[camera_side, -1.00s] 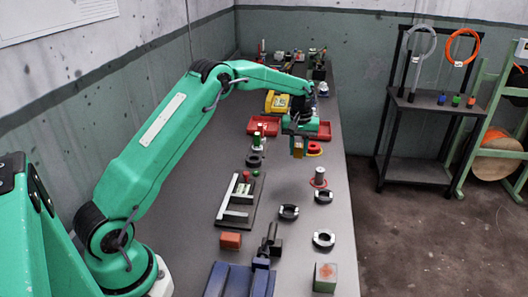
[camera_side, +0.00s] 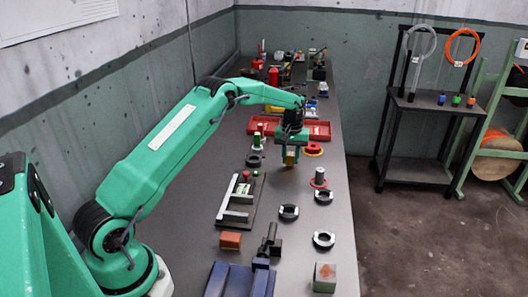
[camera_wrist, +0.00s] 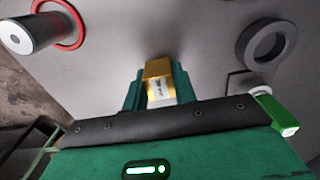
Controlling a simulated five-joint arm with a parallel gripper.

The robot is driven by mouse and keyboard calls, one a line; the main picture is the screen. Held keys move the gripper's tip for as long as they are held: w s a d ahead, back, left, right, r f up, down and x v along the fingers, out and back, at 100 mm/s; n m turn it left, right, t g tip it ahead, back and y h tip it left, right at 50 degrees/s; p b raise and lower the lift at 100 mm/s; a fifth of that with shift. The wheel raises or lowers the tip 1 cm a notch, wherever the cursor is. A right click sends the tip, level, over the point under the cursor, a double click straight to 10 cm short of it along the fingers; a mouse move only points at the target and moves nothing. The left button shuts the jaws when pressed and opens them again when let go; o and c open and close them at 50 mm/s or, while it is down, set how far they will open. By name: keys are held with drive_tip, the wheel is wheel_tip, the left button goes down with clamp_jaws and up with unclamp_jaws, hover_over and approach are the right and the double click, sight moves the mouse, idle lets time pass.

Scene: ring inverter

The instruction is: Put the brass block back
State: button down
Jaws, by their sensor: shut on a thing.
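The brass block (camera_side: 291,157) is between the fingers of my gripper (camera_side: 291,149), which is shut on it. In the wrist view the block (camera_wrist: 158,70) shows a gold top and a pale label with dark print. The green fingers of my gripper (camera_wrist: 158,88) flank it on both sides. In the side view the block is low over the grey table, left of the grey post on a red ring. Its lower end is close to the table top; I cannot tell whether it touches.
A dark ring (camera_side: 254,160) and a green block (camera_side: 258,140) are to the left. Red trays (camera_side: 318,130) lie behind. Black-and-white rings (camera_side: 289,212) and a slotted fixture (camera_side: 238,215) are nearer the camera.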

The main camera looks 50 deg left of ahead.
sight(291, 154)
drive_tip(key=shift+f, duration=0.35)
drive_tip(key=shift+f, duration=0.15)
drive_tip(key=c, duration=1.1)
unclamp_jaws()
wheel_tip(291, 154, up, 12)
drive_tip(key=shift+r, duration=0.15)
